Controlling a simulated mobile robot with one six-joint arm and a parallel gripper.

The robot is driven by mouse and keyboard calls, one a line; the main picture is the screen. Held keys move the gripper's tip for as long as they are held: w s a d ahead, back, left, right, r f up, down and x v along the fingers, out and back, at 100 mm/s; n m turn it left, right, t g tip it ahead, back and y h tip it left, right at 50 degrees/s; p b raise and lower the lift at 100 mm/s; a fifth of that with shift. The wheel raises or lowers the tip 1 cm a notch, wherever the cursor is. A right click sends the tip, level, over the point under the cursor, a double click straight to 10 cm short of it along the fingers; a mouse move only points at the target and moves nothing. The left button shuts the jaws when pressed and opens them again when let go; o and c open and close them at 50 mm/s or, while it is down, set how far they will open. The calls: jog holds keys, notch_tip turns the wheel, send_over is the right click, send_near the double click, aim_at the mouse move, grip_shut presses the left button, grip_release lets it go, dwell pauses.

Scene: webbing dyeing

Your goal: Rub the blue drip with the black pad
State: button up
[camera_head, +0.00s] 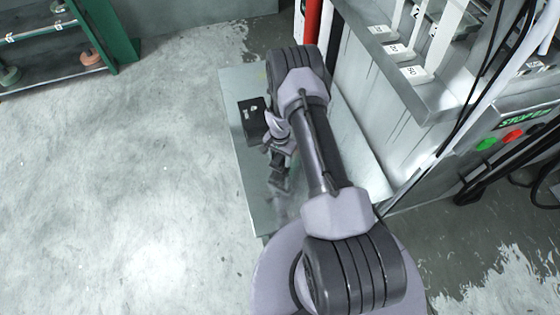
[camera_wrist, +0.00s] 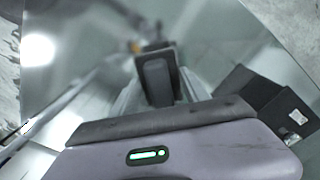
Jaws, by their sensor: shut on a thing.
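My gripper (camera_head: 279,168) points down over the grey-green metal plate beside the machine. It is shut on a dark block, which looks like the black pad (camera_wrist: 157,80), seen between the fingers in the wrist view. Whether the pad touches a surface I cannot tell. I cannot make out a blue drip in either view; my arm covers part of the plate, and the wrist view is blurred.
A black open box (camera_head: 253,120) stands on the plate (camera_head: 245,85) by my gripper; it also shows in the wrist view (camera_wrist: 287,112). The machine (camera_head: 420,95) with numbered tags rises at right. A green shelf (camera_head: 119,50) stands back left. The floor at left is clear.

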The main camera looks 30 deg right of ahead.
jog(key=shift+r+p, duration=0.9)
jog(key=shift+r, duration=1.35)
